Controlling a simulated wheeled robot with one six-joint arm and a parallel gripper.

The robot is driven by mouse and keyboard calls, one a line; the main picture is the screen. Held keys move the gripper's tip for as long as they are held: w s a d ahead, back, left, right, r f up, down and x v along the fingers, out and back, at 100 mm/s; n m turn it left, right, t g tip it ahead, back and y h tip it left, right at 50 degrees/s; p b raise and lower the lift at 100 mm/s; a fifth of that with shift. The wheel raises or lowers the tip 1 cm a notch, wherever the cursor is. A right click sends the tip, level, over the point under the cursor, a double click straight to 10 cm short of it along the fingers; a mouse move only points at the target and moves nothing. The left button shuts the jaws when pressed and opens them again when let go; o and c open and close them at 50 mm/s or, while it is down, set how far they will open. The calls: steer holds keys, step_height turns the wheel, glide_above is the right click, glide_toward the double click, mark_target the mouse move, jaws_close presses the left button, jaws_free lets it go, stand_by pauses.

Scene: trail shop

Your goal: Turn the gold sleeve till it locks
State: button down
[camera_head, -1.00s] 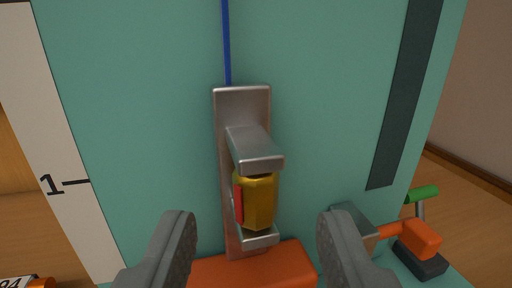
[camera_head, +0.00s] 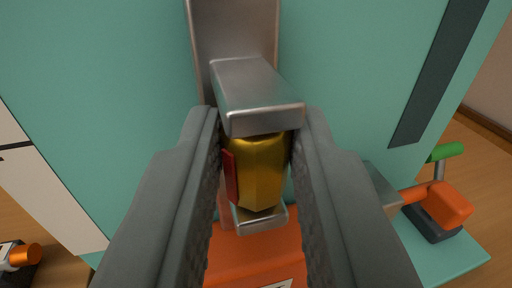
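The gold sleeve (camera_head: 260,172) is a faceted upright barrel held between the two jaws of a silver metal bracket (camera_head: 256,92) on the teal panel. A red strip (camera_head: 230,176) shows on its left side. My gripper (camera_head: 258,140) has one finger on each side of the sleeve and the bracket. The fingers stand close to the sleeve, with the right finger nearly at its edge. I cannot tell whether either finger touches it. The sleeve's back is hidden.
An orange block (camera_head: 255,258) with a white label lies below the bracket. At the right are an orange lever (camera_head: 446,204) and a green handle (camera_head: 445,152) on a dark base. A dark vertical strip (camera_head: 438,75) runs down the teal panel (camera_head: 110,80).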

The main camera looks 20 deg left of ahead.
steer(key=shift+a+r+m+t+h, duration=0.1)
steer(key=shift+m+t+h, duration=0.2)
steer(key=shift+h, duration=0.1)
steer(key=shift+m+h, duration=0.4)
steer(key=shift+h, duration=0.2)
steer(key=shift+m+t+h, duration=0.3)
steer(key=shift+m+h, duration=0.1)
steer(key=shift+h, duration=0.2)
steer(key=shift+a+m+h, duration=0.1)
steer(key=shift+m+h, duration=0.3)
steer(key=shift+h, duration=0.3)
steer(key=c, duration=1.3)
jaws_free()
steer(key=shift+o, duration=0.2)
steer(key=shift+s, duration=0.1)
